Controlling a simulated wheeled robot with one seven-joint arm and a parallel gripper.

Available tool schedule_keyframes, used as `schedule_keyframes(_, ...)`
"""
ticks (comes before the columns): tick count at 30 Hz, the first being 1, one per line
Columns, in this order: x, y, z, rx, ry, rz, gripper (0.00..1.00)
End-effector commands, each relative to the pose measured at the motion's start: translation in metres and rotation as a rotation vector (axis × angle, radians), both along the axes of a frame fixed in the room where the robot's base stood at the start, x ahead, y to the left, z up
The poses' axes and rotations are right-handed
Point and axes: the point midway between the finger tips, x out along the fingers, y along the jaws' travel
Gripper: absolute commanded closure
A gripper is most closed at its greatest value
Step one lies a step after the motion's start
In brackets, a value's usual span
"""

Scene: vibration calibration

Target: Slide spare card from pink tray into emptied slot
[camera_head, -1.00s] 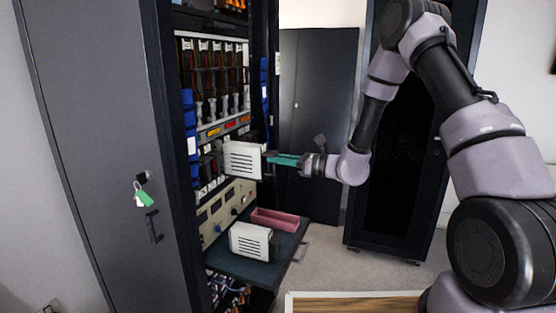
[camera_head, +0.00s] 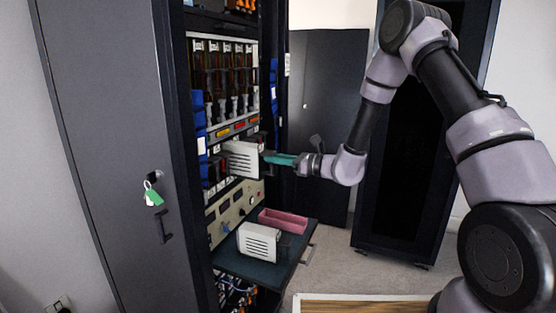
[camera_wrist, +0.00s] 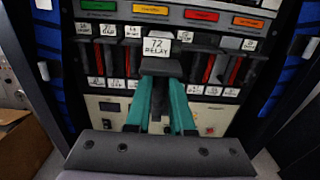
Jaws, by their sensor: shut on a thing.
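My gripper (camera_head: 271,158) has teal fingers, shut on a white vented card (camera_head: 243,161) at the rack's lower card row (camera_head: 218,165). In the wrist view the fingers (camera_wrist: 161,88) grip the card's dark front, under a label (camera_wrist: 158,46) reading "72 RELAY". The card stands upright and its far end reaches the row; how deep it sits in a slot is hidden. The pink tray (camera_head: 290,224) lies empty on the pull-out shelf below. Another white vented card (camera_head: 258,242) stands on the shelf in front of the tray.
The dark shelf (camera_head: 250,270) juts out from the rack under the card. The open cabinet door (camera_head: 110,150) with keys (camera_head: 152,194) is at the left. Labelled neighbouring slots (camera_wrist: 108,55) flank the held card.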

Motion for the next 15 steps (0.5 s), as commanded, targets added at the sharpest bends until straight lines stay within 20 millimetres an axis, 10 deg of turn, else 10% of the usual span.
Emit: schedule_keyframes(15, 0.0023, 0.007, 0.0005, 0.001, 0.0, 0.0, 1.0)
